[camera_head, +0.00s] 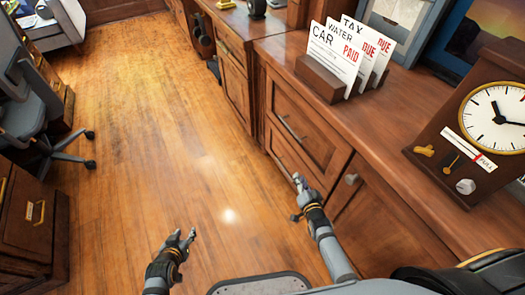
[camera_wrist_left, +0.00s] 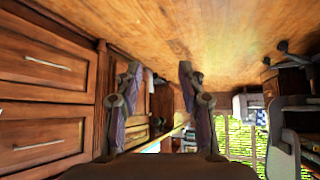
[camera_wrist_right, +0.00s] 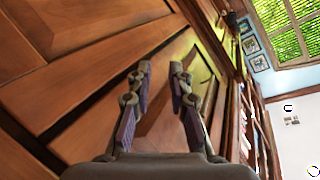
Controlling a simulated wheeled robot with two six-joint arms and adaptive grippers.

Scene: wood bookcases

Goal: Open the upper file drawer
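The upper file drawer (camera_head: 303,121) is a closed wood panel under the counter, with a metal bar handle (camera_head: 292,128). A lower drawer (camera_head: 290,163) with a similar handle is closed beneath it. The left wrist view shows two drawer fronts on its left, with bar handles (camera_wrist_left: 47,62) and (camera_wrist_left: 38,146). My right gripper (camera_head: 299,182) is near the cabinet front, below the upper handle in the picture; it is open and empty (camera_wrist_right: 159,72). My left gripper (camera_head: 188,238) is over the floor, away from the drawers, open and empty (camera_wrist_left: 156,72).
A letter holder (camera_head: 318,79) with bills and a clock (camera_head: 470,135) stand on the counter (camera_head: 408,110). A cabinet door with a round knob (camera_head: 351,179) is right of the drawers. An office chair (camera_head: 30,110) is at left. The wood floor (camera_head: 145,130) between is clear.

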